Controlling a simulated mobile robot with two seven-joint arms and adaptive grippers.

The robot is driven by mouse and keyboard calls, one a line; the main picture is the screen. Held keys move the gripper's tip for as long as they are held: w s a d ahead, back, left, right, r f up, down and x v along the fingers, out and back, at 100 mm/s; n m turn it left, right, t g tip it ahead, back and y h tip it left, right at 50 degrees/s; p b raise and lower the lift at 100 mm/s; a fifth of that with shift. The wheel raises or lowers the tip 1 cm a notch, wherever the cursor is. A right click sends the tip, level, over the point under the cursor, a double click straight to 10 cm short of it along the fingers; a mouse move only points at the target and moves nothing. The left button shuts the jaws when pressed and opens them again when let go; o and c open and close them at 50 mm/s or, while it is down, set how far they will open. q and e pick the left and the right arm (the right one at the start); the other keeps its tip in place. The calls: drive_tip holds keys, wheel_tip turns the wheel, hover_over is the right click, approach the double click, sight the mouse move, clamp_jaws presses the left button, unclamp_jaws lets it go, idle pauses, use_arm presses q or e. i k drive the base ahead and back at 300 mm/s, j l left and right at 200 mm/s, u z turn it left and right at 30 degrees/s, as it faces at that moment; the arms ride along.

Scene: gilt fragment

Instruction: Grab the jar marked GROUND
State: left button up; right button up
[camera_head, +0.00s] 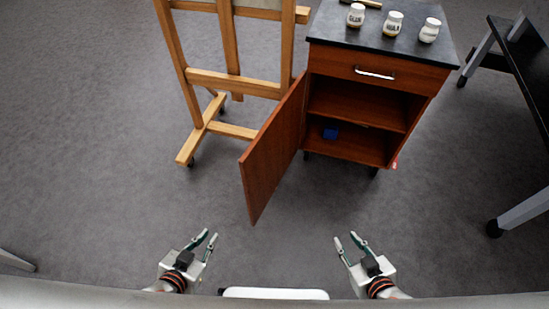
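Three small white jars with dark lettering stand upright in a row on the dark top of a wooden cabinet (335,30): a left jar (356,15), a middle jar (393,23) and a right jar (429,31). The lettering is too small for me to tell which one says GROUND. My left gripper (207,235) is open and empty, low in the view and left of centre. My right gripper (346,238) is open and empty, low and right of centre. Both are far from the jars, on the near side of the cabinet.
The cabinet's door (272,150) hangs open toward me, left of its shelves. A blue object (331,133) lies inside. A wooden easel (232,82) stands left of the cabinet, a dark table (530,60) at the right. The grey floor (90,150) is clear at left.

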sight(428, 33)
drive_tip(key=j+z, duration=0.25)
drive_tip(key=j, duration=0.2)
drive_tip(key=k+j+z, duration=0.1)
drive_tip(key=j+z, duration=0.2)
drive_tip(key=j, duration=0.2)
drive_tip(key=i+j+z, duration=0.1)
drive_tip(key=j+z, duration=0.15)
drive_tip(key=j, duration=0.2)
drive_tip(key=j+z, duration=0.25)
drive_tip(key=j, duration=0.2)
drive_tip(key=i+j+z, duration=0.15)
drive_tip(key=j, duration=0.25)
drive_tip(key=i+j+z, duration=0.15)
drive_tip(key=j, duration=0.25)
drive_tip(key=j+z, duration=0.15)
drive_tip(key=j, duration=0.3)
drive_tip(key=l+u, duration=0.1)
drive_tip(key=l, duration=0.45)
drive_tip(key=k+l, duration=0.15)
drive_tip(key=l, duration=0.4)
drive_tip(key=k+l+u, duration=0.15)
drive_tip(key=l, duration=0.45)
drive_tip(key=i+l+u, duration=0.1)
drive_tip(key=l, duration=0.4)
drive_tip(key=i+l+u, duration=0.1)
drive_tip(key=l, duration=0.4)
